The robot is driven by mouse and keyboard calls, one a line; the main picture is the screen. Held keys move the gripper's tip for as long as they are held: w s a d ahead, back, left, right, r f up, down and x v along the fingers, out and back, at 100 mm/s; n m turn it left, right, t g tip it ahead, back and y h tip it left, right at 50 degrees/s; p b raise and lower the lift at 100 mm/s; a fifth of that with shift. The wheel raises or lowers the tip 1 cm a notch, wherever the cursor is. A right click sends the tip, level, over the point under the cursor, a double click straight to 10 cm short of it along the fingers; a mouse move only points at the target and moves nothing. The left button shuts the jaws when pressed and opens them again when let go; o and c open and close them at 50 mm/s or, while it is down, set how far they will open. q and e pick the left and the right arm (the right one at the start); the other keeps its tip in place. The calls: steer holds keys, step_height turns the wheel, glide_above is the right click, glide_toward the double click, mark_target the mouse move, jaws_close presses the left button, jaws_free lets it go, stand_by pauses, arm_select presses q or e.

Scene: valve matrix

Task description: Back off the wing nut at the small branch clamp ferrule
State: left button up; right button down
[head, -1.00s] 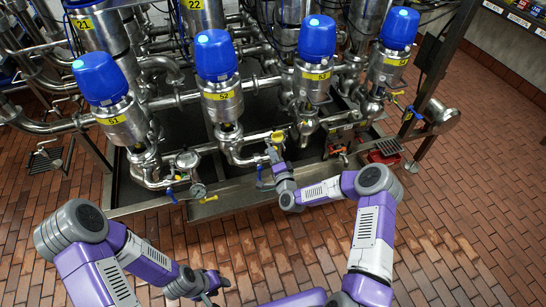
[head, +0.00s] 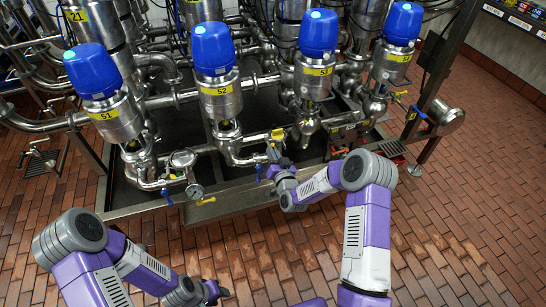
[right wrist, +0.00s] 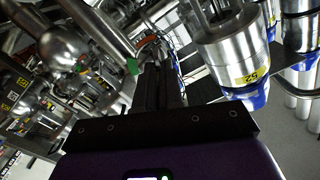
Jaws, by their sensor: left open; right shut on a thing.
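My right gripper (head: 276,156) is at the small branch pipe to the right of valve 52, just below a yellow tag (head: 278,134). It is shut on a small part there, which fits the wing nut of the branch clamp ferrule. The nut and ferrule are too small and too hidden by the fingers to make out. In the right wrist view the dark fingers (right wrist: 160,80) reach up to the pipework, with a green piece (right wrist: 132,66) beside their tips. My left gripper (head: 218,292) is open and empty, low over the brick floor, apart from the valves.
Blue-capped valves 51 (head: 112,120), 52 (head: 220,100) and 53 (head: 314,80) stand behind. A gauge (head: 195,191) and a yellow handle (head: 206,201) stick out at the left front. The metal tray edge (head: 235,204) runs along the front.

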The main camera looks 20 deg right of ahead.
steer(key=shift+n+b, duration=1.5)
steer(key=shift+n, duration=0.7)
steer(key=c, duration=1.3)
jaws_free()
steer(key=shift+o, duration=0.2)
steer(key=s+p, duration=0.1)
steer(key=s, duration=0.6)
steer(key=shift+s+d, duration=0.15)
steer(key=shift+s, duration=0.15)
